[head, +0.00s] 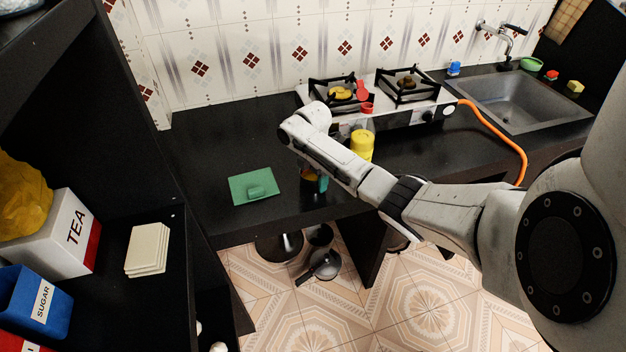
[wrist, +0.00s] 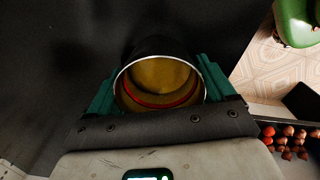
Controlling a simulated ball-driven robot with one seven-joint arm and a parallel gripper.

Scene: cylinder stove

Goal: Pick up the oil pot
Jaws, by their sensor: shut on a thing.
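The oil pot (wrist: 158,85) looks like a round container with a pale rim and amber liquid inside, seen from above in the wrist view. My gripper (wrist: 158,92) has its green fingers on both sides of it and is shut on it. In the head view, the pot (head: 308,174) shows only in part under my arm, near the counter's front edge. One teal finger of my gripper (head: 321,183) shows beside it. I cannot tell whether the pot touches the counter.
A green board (head: 240,185) lies left of the pot. A yellow jar (head: 362,146) stands behind my arm, before the stove (head: 420,112). An orange hose (head: 497,133) runs near the sink (head: 520,100). A dark shelf with a tea box (head: 55,240) stands at left.

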